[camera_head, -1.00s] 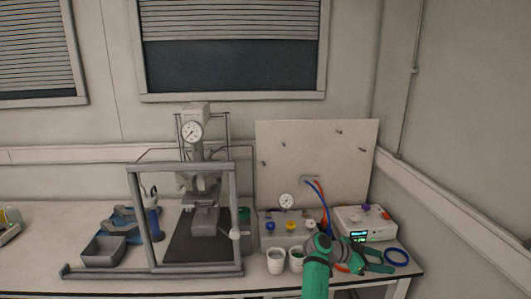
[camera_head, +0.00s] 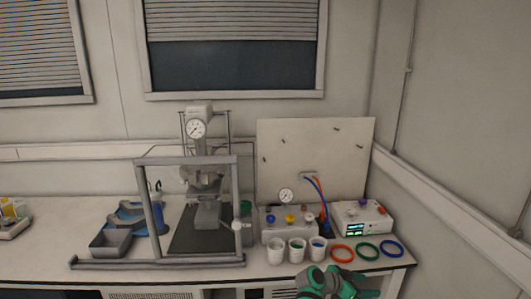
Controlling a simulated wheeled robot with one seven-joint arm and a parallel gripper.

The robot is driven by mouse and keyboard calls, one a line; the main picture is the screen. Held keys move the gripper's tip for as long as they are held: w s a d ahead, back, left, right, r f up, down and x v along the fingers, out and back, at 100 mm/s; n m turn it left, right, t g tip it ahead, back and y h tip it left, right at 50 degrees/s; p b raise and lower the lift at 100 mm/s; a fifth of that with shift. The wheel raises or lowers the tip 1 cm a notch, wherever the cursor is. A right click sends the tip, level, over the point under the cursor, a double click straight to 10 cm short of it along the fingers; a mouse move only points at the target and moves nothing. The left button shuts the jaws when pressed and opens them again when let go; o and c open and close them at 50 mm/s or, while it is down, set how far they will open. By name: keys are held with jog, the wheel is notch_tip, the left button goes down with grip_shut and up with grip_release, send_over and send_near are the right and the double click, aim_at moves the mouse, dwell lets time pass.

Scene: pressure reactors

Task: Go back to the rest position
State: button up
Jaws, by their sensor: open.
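My green and dark arm shows at the bottom edge, right of centre, in front of the bench. My gripper (camera_head: 362,292) is at its right end, low in the picture and partly cut off by the lower edge. It is open, and I see nothing held in it. It is apart from the three rings on the bench above it: orange (camera_head: 333,248), green (camera_head: 360,246) and blue (camera_head: 384,245).
Three white cups (camera_head: 297,251) stand left of the rings, near the bench's front edge. Behind are a valve box (camera_head: 277,234) and a control box (camera_head: 372,228) with a lit display. A reactor (camera_head: 206,212) stands behind a grey frame (camera_head: 157,218).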

jog(key=s+a+f+n+t+y, duration=0.1)
jog(key=s+a+f+n, duration=0.15)
jog(key=f, duration=0.35)
jog(key=s+a+f+n+t+y, duration=0.1)
jog(key=s+a+f+t, duration=0.1)
jog(key=a+f, duration=0.35)
jog(key=s+a+f+n+t+y, duration=0.1)
jog(key=s+a+f+n+y, duration=0.1)
jog(key=s+a+f, duration=0.4)
jog(key=s+a+f+n+t+y, duration=0.25)
jog(key=s+a, duration=0.25)
jog(key=s, duration=0.4)
jog(key=s+a+f+n+y, duration=0.1)
jog(key=s+a+f+n, duration=0.1)
jog(key=s+a+f, duration=0.4)
jog(key=s+a+r+n+t+y, duration=0.15)
jog(key=s+a+r, duration=0.25)
jog(key=s, duration=0.5)
jog(key=s+a+r+n+t+y, duration=0.1)
jog(key=s+a+r+y, duration=0.15)
jog(key=s, duration=0.65)
jog(key=s+a+r+t, duration=0.1)
jog(key=s+a+r, duration=0.1)
jog(key=s+r, duration=0.4)
jog(key=s+a+r+n+t, duration=0.1)
jog(key=s+r, duration=0.6)
jog(key=r, duration=0.6)
jog(key=shift+s+a+r+t+y, duration=0.2)
jog(key=shift+s+a+t+y, duration=0.1)
jog(key=shift+a+y, duration=0.1)
